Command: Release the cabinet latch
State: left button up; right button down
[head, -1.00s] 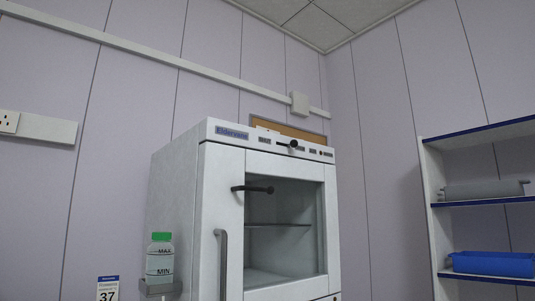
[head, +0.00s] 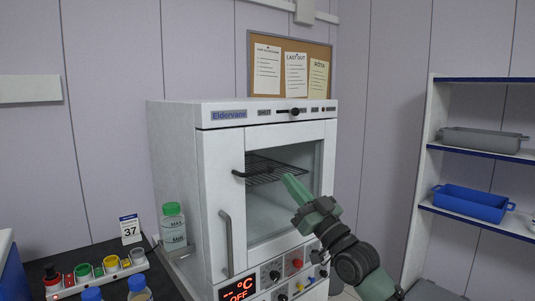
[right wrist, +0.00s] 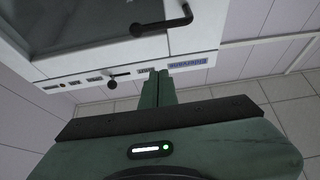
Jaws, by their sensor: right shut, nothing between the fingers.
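The white cabinet (head: 204,175), labelled Eldervane, has a glazed front door that looks closed. A black lever (head: 240,173) is on the upper left of the door. A grey bar handle (head: 226,243) stands below it. A black knob (head: 293,111) sits on the slotted strip along the top. My right gripper (head: 290,180) is shut and empty, in front of the door glass, right of the lever. In the right wrist view the shut fingertips (right wrist: 160,73) point toward the top strip, with the knob (right wrist: 112,82) and lever (right wrist: 165,22) apart from them. My left gripper is not in view.
Left of the cabinet are a green-capped bottle (head: 173,228), a card reading 37 (head: 130,229) and a box with coloured buttons (head: 97,275). Shelves with a blue bin (head: 471,203) stand at the right. A notice board (head: 254,65) hangs behind.

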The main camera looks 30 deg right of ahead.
jog(key=shift+f, duration=0.1)
jog(key=shift+w, duration=0.1)
notch_tip(320, 180, up, 6)
jog(key=p, duration=0.4)
send_over(267, 171)
jog(key=s+a, duration=0.1)
jog(key=s, duration=0.2)
jog(key=shift+y, duration=0.3)
jog(key=shift+w+a+f+p, duration=0.1)
jog(key=shift+w+f+p, duration=0.15)
jog(key=shift+f, duration=1)
jog(key=shift+w+a+f+p, duration=0.1)
jog(key=shift+w+f+p, duration=0.1)
jog(key=shift+f, duration=1)
jog(key=shift+w, duration=0.1)
